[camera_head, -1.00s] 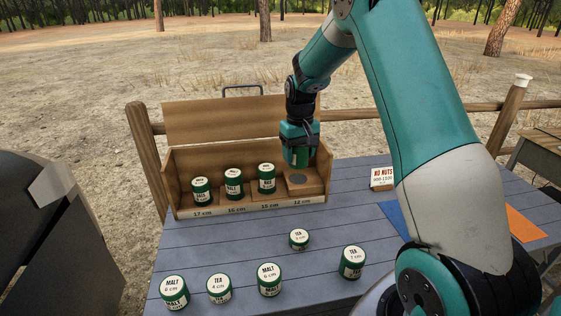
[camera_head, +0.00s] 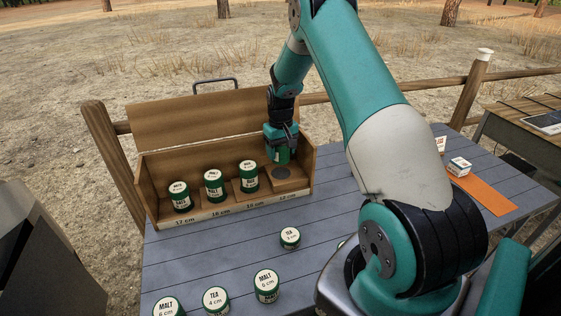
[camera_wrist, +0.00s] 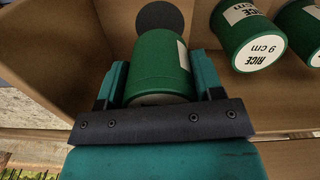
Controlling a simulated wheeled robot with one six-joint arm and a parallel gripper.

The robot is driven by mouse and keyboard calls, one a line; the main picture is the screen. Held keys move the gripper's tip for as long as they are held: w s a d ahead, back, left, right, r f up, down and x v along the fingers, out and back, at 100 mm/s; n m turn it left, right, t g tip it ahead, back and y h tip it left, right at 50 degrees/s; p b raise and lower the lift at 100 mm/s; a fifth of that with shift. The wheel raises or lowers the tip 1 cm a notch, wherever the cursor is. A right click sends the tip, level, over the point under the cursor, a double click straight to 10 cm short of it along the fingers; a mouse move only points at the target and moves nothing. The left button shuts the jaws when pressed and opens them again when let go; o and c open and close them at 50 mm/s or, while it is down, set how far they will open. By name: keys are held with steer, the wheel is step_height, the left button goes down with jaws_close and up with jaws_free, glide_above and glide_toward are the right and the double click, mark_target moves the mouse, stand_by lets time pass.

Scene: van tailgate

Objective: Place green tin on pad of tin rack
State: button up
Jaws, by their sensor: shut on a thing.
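My gripper (camera_head: 281,146) is shut on a green tin (camera_head: 281,156), with a finger on each side of it. The held tin (camera_wrist: 158,62) fills the middle of the wrist view, a strip of its pale label showing at the right. The tin rack (camera_head: 160,215) is a brown open wooden box at the back of the table. Its dark round pad (camera_head: 282,173) is bare in the rightmost compartment, labelled 12 cm. The tin is behind and above the pad in the head view; in the wrist view the pad (camera_wrist: 160,17) shows just beyond it, partly hidden. I cannot tell the exact gap.
Three green tins (camera_head: 213,187) stand in the other rack compartments; one close to the held tin reads RICE 9 cm (camera_wrist: 248,38). Several tins (camera_head: 266,285) stand on the table front. A wooden fence (camera_head: 340,93) runs behind. An orange mat (camera_head: 485,193) lies right.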

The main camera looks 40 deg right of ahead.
steer(key=shift+f+p, duration=0.3)
steer(key=shift+f, duration=2.35)
steer(key=o, duration=1)
steer(key=shift+f, duration=0.1)
